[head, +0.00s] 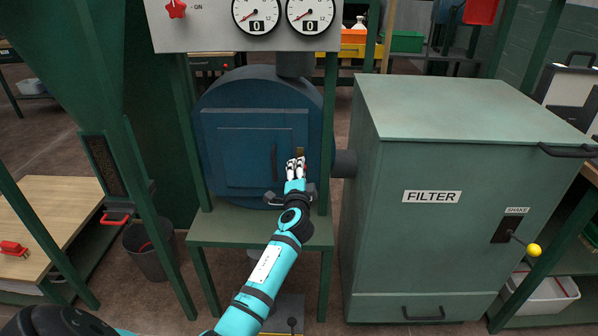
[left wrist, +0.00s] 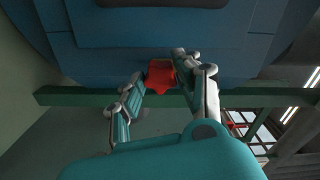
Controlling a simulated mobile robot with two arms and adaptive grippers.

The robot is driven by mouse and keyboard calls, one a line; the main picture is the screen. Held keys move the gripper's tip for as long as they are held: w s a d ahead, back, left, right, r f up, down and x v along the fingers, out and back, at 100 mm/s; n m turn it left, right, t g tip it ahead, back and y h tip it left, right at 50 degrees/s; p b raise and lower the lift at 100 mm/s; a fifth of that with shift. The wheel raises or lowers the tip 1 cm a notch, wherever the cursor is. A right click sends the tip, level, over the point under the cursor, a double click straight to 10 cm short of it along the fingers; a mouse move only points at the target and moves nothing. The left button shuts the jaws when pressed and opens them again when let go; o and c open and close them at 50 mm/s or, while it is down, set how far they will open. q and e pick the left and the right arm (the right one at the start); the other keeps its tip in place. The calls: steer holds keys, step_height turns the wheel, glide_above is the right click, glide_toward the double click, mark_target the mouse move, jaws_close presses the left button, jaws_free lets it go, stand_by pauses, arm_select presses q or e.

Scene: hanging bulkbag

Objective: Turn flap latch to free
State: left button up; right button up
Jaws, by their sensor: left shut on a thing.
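A round blue housing (head: 215,105) stands on a green stand and has a square blue flap (head: 233,155) with a dark vertical handle (head: 274,160). My left gripper (head: 296,166) is at the flap's right edge. In the left wrist view, its fingers (left wrist: 165,82) are closed around a red latch (left wrist: 160,73) against the blue face. In the head view the fingers hide most of the latch, and a small brown piece (head: 300,148) shows just above them. The latch's exact angle cannot be told. The flap looks closed. My right gripper is not in view.
A green filter cabinet (head: 410,240) stands close on the right, with a yellow-knobbed shake lever (head: 533,250). A gauge panel (head: 210,38) hangs above the housing. Green posts (head: 328,120) flank the housing. A wooden table (head: 55,210) and a dark bin (head: 145,250) are on the left.

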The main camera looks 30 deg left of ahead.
arm_select(q)
steer(key=o, duration=1.1)
steer(key=shift+o, duration=0.2)
steer(key=v, duration=1.2)
